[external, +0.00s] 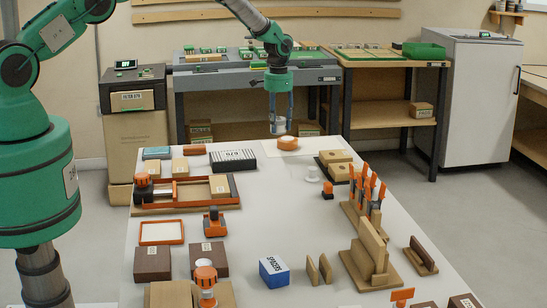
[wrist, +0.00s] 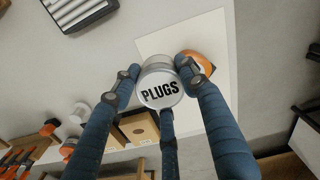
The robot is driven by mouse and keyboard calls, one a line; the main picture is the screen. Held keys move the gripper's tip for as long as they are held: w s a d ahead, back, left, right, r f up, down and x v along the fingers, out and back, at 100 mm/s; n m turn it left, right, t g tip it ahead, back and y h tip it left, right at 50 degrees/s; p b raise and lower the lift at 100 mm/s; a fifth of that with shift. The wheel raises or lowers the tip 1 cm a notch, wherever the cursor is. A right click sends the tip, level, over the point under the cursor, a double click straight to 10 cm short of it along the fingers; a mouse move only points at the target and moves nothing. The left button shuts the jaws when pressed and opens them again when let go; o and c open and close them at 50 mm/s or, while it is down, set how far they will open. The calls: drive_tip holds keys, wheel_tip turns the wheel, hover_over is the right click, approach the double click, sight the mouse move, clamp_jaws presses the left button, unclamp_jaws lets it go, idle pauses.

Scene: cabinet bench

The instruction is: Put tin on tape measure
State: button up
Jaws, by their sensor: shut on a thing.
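The tin (wrist: 160,93) is a pale round can marked PLUGS, held between the fingers of my gripper (wrist: 157,72) in the wrist view. In the external view my gripper (external: 279,118) points down over the far end of the bench with the tin (external: 278,126) at its fingertips. The rounded orange thing that looks like the tape measure (external: 288,142) lies just below and slightly right of the tin, on a white sheet. In the wrist view the tape measure (wrist: 204,62) is partly hidden behind the right finger. I cannot tell whether tin and tape measure touch.
The white sheet (external: 312,146) lies at the bench's far end. A black slotted block (external: 232,160) stands to its left, and a tray with wooden blocks (external: 340,158) to its right. An orange-handled tool rack (external: 365,205) stands nearer. The bench's middle is largely clear.

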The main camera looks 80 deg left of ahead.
hover_over(290, 140)
drive_tip(key=shift+s+d+f, duration=0.2)
drive_tip(key=shift+s, duration=0.15)
drive_tip(key=shift+w, duration=0.1)
drive_tip(key=shift+w+a, duration=0.15)
drive_tip(key=shift+f, duration=1.8)
drive_tip(key=shift+f, duration=0.2)
drive_tip(key=o, duration=1.2)
drive_tip(key=shift+r, duration=0.15)
wheel_tip(290, 140, up, 12)
drive_tip(key=shift+r, duration=0.1)
